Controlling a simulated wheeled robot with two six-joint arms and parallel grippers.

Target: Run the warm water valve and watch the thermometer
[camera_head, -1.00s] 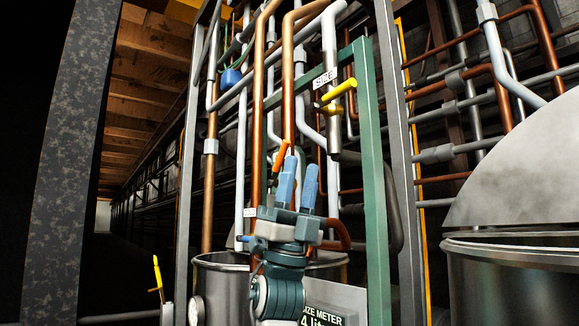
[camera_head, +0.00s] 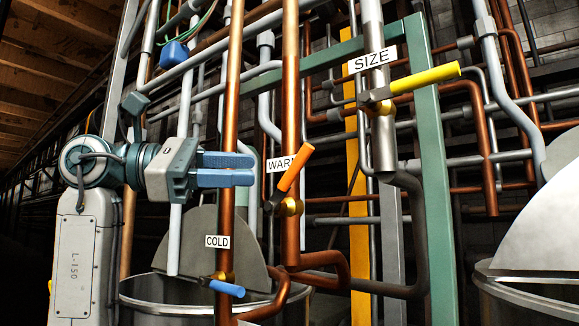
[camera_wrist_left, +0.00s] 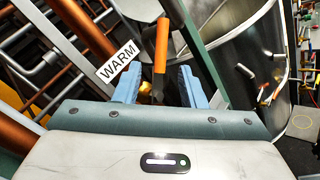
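The warm valve has an orange handle (camera_head: 295,168), tilted up to the right, on a copper pipe beside the WARM label (camera_head: 280,163). My left gripper (camera_head: 252,169) comes in from the left, its blue fingers pointing right toward this handle, a little short of it in the head view. In the left wrist view the gripper (camera_wrist_left: 158,72) is open, and the orange handle (camera_wrist_left: 162,45) shows between and beyond its fingertips. I cannot tell whether they touch. The WARM label (camera_wrist_left: 118,61) is left of it. No thermometer can be made out. My right gripper is not in view.
A blue COLD handle (camera_head: 226,288) is below, and a yellow SIZE handle (camera_head: 425,79) is at upper right. Copper pipes and a green frame post (camera_head: 432,170) crowd the area. A metal tank (camera_head: 150,297) stands below, another (camera_head: 530,285) at right.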

